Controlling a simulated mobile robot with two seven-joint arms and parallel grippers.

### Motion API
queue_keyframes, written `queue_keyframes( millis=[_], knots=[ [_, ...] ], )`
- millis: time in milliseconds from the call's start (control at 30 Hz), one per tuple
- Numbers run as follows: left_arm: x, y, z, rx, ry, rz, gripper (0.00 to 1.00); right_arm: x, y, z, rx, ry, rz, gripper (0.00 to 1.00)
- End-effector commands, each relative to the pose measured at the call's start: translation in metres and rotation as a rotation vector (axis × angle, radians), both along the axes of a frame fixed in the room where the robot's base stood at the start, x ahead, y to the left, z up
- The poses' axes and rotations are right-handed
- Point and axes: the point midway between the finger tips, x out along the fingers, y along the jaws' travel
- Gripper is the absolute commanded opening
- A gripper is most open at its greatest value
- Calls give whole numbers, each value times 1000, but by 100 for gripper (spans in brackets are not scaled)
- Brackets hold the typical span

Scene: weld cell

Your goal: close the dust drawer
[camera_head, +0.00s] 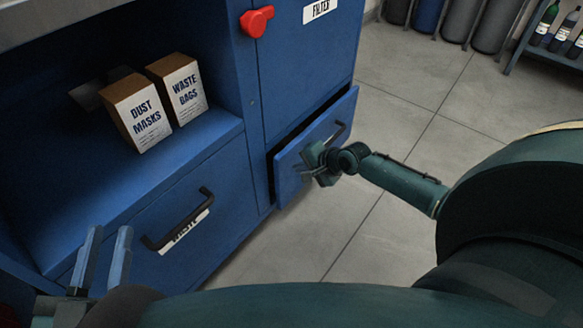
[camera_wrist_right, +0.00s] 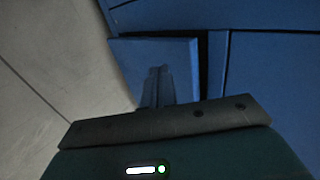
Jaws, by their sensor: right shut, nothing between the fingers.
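The dust drawer (camera_head: 292,180) is the blue drawer low at the right of the blue cabinet, under the filter door. It stands partly out, with a dark gap behind its front. It also shows in the right wrist view (camera_wrist_right: 185,58), with the dark gap beside it. Its dark handle (camera_head: 337,132) is partly visible. My right gripper (camera_head: 308,172) is shut and empty, its fingers at the drawer front; I cannot tell whether they touch. Its fingers show in the right wrist view (camera_wrist_right: 157,85) against the front. My left gripper (camera_head: 102,240) is open and empty, at the lower left.
A waste drawer with a dark handle (camera_head: 180,222) is flush in the cabinet. Boxes of dust masks (camera_head: 140,117) and waste bags (camera_head: 183,92) stand on the shelf above it. A red knob (camera_head: 257,21) is on the cabinet. Gas cylinders (camera_head: 455,20) stand at the back. Floor right of the drawer is clear.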

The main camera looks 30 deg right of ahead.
Motion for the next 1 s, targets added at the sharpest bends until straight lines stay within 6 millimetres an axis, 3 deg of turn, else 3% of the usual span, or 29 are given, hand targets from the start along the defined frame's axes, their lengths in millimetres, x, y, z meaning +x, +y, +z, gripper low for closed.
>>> queue_keyframes(
  millis=[133,400,700,867,1000],
  knots=[
    [5,2,9,2,-89,-4,25,22,9,1,1,-7,1,0],
    [8,3,21,9,-160,-3,25,32,13,3,0,-3,0,0],
    [8,3,22,9,-159,-2,25,34,14,4,1,-5,-1,0],
    [7,3,23,8,-127,-4,25,54,22,7,5,-7,-3,0],
    [4,2,10,7,-68,-2,25,72,29,5,3,-6,-3,0]
  ],
)
